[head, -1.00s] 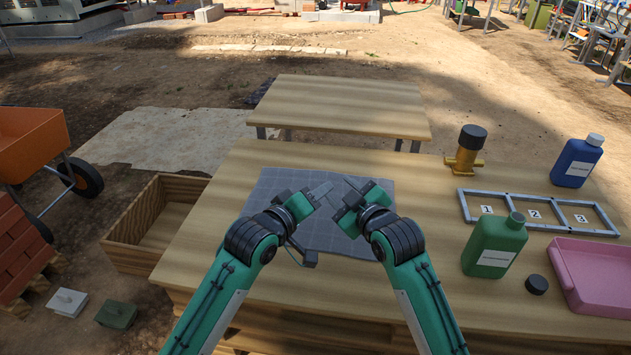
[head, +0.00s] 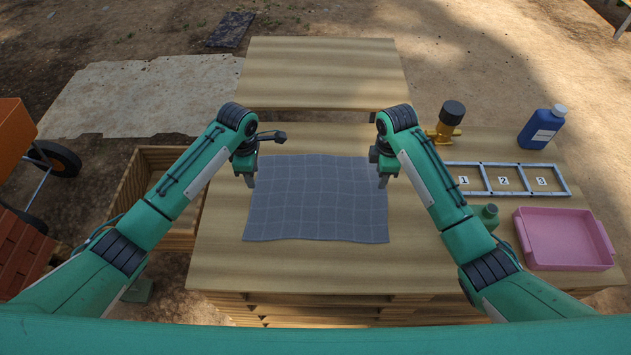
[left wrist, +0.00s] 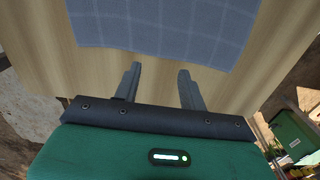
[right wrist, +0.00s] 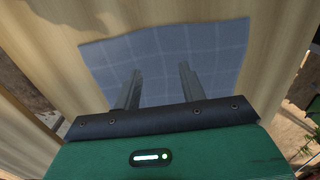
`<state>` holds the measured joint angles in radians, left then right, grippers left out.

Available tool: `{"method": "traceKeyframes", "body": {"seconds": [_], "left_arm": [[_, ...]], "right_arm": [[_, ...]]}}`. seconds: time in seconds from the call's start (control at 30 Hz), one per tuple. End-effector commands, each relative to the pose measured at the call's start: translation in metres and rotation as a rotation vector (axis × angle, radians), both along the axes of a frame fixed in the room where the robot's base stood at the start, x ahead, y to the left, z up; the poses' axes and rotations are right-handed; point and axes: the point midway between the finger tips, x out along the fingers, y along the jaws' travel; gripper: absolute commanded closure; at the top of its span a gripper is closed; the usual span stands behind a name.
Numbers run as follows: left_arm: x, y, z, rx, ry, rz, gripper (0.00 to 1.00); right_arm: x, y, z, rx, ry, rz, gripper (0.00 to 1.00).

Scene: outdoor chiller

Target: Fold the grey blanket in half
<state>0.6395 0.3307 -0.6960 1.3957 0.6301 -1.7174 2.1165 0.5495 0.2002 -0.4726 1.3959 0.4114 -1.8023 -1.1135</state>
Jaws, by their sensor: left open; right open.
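The grey blanket (head: 318,200) lies flat and spread out on the wooden table, with a faint grid pattern and slightly wavy edges. My left gripper (head: 249,180) is open and empty above the blanket's left edge, near its far left corner. In the left wrist view the open fingers (left wrist: 158,85) point toward an edge of the blanket (left wrist: 165,30). My right gripper (head: 383,180) is open and empty at the blanket's right edge, near its far right corner. In the right wrist view the open fingers (right wrist: 160,85) overlap the blanket (right wrist: 165,50). Contact cannot be told.
On the right stand a brass valve (head: 446,122), a blue bottle (head: 541,130), a numbered grey frame (head: 507,180), a pink tray (head: 565,240) and a green bottle (head: 487,215), partly hidden by my right arm. A second table (head: 320,75) stands beyond. A wooden crate (head: 150,170) sits left.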

Motion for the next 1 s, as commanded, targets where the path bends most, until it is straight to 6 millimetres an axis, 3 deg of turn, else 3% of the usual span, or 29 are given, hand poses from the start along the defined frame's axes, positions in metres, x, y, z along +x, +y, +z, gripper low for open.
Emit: {"method": "traceKeyframes", "body": {"seconds": [0.17,0.6,1.0], "left_arm": [[-0.002,0.002,-0.014,0.007,0.013,0.01,0.58],[-0.001,0.002,-0.073,0.004,0.009,0.008,0.58],[-0.001,0.001,-0.08,0.004,0.007,0.007,0.58]], "right_arm": [[-0.001,-0.001,-0.014,-0.004,0.012,0.002,0.58],[-0.001,-0.001,-0.073,-0.003,0.009,0.002,0.58],[-0.001,-0.001,-0.08,-0.003,0.006,0.002,0.58]]}}
